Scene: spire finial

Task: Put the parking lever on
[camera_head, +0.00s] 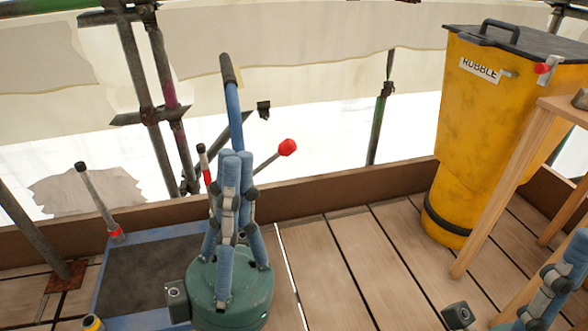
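A lever with a black grip and red collar (97,200) leans at the left edge of a blue-framed platform with a dark top (150,270). A second black-topped lever with a red sleeve (206,165) stands just behind my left gripper, and a rod with a red knob (288,147) rises beside it. I cannot tell which is the parking lever. My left gripper (238,158) points up over the platform, its blue fingertips drawn together, with nothing visible between them. Its fingers hide part of a blue handle with a black grip (235,115). My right gripper (552,285) is cut off at lower right.
A yellow rubble bin (480,135) with a dark lid stands at the right, behind a wooden stand (510,190). Scaffold poles (165,95) and a low wooden board (345,188) line the back. The plank floor (365,255) in the middle is clear.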

